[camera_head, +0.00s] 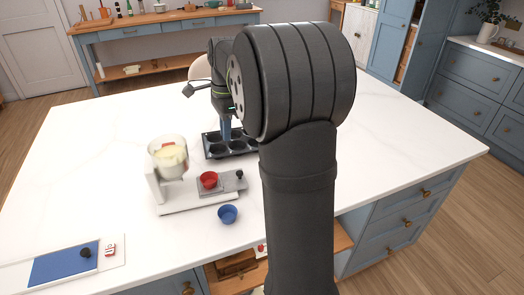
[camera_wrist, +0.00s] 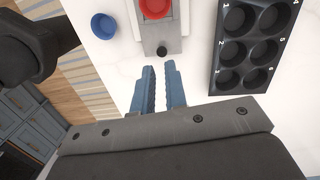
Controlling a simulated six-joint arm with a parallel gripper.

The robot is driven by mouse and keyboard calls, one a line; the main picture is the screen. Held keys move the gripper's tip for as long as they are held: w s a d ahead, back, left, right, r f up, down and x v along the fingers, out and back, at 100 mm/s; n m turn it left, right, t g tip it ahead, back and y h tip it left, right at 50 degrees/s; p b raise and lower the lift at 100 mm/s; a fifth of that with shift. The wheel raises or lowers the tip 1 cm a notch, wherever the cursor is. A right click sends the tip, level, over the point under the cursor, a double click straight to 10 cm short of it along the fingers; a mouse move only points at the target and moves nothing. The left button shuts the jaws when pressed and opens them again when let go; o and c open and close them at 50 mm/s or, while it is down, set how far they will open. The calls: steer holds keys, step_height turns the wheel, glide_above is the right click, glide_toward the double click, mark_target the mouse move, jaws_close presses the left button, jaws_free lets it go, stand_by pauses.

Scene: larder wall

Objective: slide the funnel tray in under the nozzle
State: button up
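The grey funnel tray (camera_head: 226,186) sits on the right part of the white dispenser's base, with a red round cup-like piece (camera_head: 208,180) on it and a black knob (camera_head: 239,174) at its right end. The nozzle under the clear hopper (camera_head: 168,160) is hidden; the red piece is right of the hopper. In the wrist view the tray (camera_wrist: 172,37), red piece (camera_wrist: 155,8) and knob (camera_wrist: 161,50) lie just beyond my fingertips. My gripper (camera_wrist: 160,68) has blue fingers, parted with nothing between them. It points down near the muffin tin in the head view (camera_head: 226,138).
A dark muffin tin (camera_head: 218,154) with numbered cups stands beside the dispenser. A blue cup (camera_head: 228,214) stands in front of its base (camera_head: 190,208). A blue board (camera_head: 65,263) with a black knob lies at the front left. Much of the white worktop (camera_head: 85,165) is bare.

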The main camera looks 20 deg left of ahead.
mark_target(216, 174)
steer(key=w+d+f+g+y, duration=0.1)
steer(key=w+d+f, duration=0.1)
steer(key=w+d, duration=0.1)
steer(key=w+d+f+n+g+y, duration=0.1)
steer(key=w+d+f, duration=0.1)
steer(key=w+d, duration=0.1)
steer(key=w+d+f+g, duration=0.1)
steer(key=w+d+f, duration=0.1)
steer(key=w+d, duration=0.1)
steer(key=shift+w+d+f+n+y, duration=0.1)
steer(key=shift+w+d+n+y, duration=0.1)
steer(key=shift+w, duration=0.25)
steer(key=shift+w+d+f+n+y, duration=0.1)
steer(key=shift+w+y, duration=0.1)
steer(key=shift+w, duration=0.2)
jaws_close()
steer(key=x, duration=0.9)
steer(key=shift+s+f, duration=0.1)
steer(key=shift+f, duration=0.1)
steer(key=shift+s+a, duration=0.7)
steer(key=shift+s, duration=0.3)
steer(key=shift+s+a+r, duration=0.15)
steer(key=shift+s+a, duration=0.35)
steer(key=shift+s, duration=0.2)
steer(key=s+a, duration=0.4)
steer(key=a, duration=0.1)
steer(key=s+a, duration=0.2)
steer(key=shift+s+a, duration=0.25)
steer(key=shift+a, duration=0.1)
